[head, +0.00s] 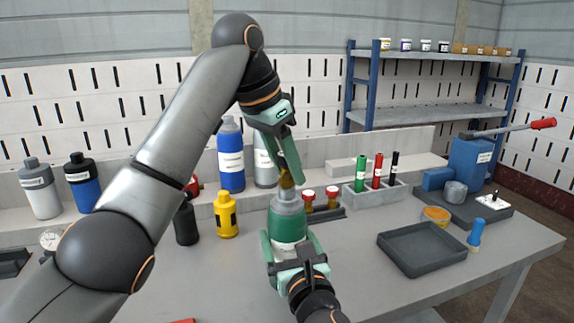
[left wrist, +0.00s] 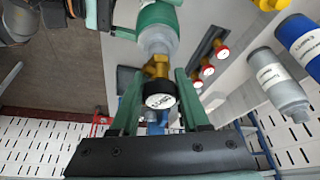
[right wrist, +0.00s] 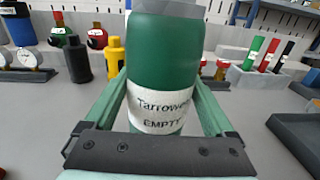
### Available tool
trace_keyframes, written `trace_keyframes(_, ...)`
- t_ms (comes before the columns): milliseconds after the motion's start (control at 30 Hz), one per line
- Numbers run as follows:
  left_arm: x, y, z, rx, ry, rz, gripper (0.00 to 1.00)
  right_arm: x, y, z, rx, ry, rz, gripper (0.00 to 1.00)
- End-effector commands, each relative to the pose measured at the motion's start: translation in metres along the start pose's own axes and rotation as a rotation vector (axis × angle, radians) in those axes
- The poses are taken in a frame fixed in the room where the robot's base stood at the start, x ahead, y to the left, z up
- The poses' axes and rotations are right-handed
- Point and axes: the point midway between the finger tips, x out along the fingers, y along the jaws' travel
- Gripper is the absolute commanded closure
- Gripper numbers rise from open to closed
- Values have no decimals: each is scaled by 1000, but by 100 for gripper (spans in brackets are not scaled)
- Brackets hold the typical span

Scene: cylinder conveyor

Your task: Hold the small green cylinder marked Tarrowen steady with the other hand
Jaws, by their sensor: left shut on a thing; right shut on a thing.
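The small green cylinder (head: 284,222) stands upright on the bench with a grey shoulder at its top. Its white label reads Tarrowen and EMPTY in the right wrist view (right wrist: 165,55). My right gripper (head: 293,247) is shut on the green body from the near side, one finger on each flank. A brass valve (head: 287,181) sits on the cylinder's top; it also shows in the left wrist view (left wrist: 157,69), with a black, white-faced round end. My left gripper (head: 290,172) comes from above and is shut on this valve. The fingers partly hide the valve in the head view.
A yellow bottle (head: 226,214) and a blue cylinder (head: 231,158) stand to the left. Red-capped fittings (head: 320,197) and a rack (head: 376,200) of slim tubes stand behind right. An empty dark tray (head: 422,249) lies to the right.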

Motion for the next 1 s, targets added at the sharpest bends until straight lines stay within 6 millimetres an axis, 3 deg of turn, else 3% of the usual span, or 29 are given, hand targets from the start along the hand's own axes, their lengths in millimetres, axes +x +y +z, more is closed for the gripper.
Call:
trace_keyframes(167, 0, 1, 0, -54, 0, -23, 100, 0, 0, 0, 0, 1, 0, 78)
trace_keyframes(533, -1, 0, 0, -449, 0, -188, 100, 0, 0, 0, 0, 1, 0, 78)
trace_keyframes(1000, 0, 0, 0, -531, -1, -221, 100, 0, 0, 0, 0, 1, 0, 78)
